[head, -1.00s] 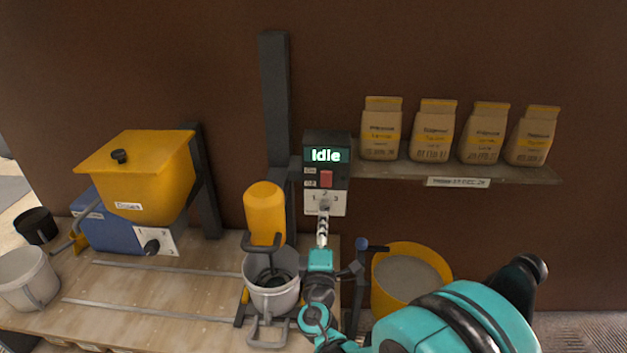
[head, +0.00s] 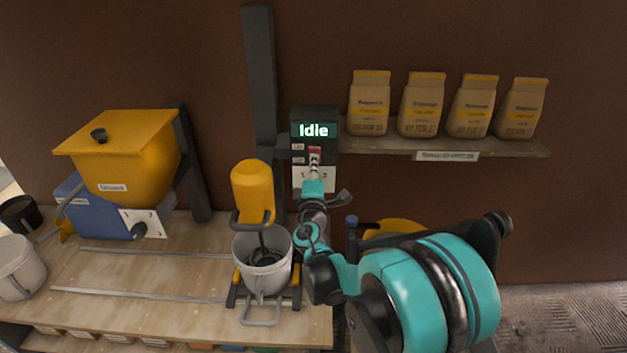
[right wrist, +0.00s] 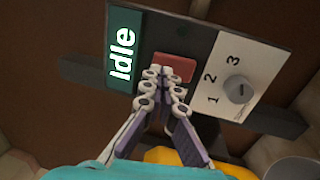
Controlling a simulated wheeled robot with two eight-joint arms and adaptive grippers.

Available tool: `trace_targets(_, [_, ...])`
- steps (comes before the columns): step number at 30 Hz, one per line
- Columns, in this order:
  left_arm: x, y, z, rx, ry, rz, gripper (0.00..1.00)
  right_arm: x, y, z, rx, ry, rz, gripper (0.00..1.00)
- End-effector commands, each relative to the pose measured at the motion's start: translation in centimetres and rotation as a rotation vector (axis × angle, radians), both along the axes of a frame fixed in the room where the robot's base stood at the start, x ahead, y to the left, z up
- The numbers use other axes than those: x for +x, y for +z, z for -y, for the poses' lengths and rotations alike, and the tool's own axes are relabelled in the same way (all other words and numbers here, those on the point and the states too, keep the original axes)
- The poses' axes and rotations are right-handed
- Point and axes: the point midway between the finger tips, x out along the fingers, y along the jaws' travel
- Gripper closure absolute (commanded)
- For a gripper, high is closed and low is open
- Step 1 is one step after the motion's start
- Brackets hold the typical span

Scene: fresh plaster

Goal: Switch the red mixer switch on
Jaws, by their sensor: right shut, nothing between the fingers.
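The red mixer switch (head: 315,153) is on the dark control box (head: 329,117) beneath a display reading "Idle". It also shows in the right wrist view (right wrist: 177,66), just beyond my fingertips. My right gripper (head: 314,172) is shut and empty, with its tips at the switch's lower edge. In the right wrist view the right gripper (right wrist: 163,74) overlaps one end of the switch; I cannot tell whether it touches. A white dial plate with a grey knob (right wrist: 238,89) lies beside the switch. My left gripper is not in view.
A yellow mixer head (head: 253,192) over a grey bucket (head: 263,275) stands left of my right arm. A shelf (head: 400,146) with several bags is at the right. A yellow hopper (head: 130,165) stands on the bench at the left.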

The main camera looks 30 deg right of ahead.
Motion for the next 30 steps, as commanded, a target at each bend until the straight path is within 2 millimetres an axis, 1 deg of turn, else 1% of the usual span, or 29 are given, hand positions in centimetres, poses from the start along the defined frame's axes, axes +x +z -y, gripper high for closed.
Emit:
trace_targets(3, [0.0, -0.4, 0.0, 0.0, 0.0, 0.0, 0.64, 1.0, 0.1, 0.6, 0.0, 0.0, 0.0, 1.0])
trace_targets(6, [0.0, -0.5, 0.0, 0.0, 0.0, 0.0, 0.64, 1.4, 0.2, 0.8, 0.0, 0.001, 0.0, 1.0])
trace_targets(17, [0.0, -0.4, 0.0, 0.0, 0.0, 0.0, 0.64, 1.5, 0.3, 0.9, 0.0, 0.001, 0.0, 1.0])
trace_targets(21, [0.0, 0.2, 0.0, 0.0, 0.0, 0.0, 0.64, 2.3, 1.1, 1.4, 0.0, 0.0, 0.0, 1.0])
trace_targets(30, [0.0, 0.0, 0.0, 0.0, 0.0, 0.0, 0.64, 2.2, 0.9, 1.0, 0.0, 0.002, 0.0, 1.0])
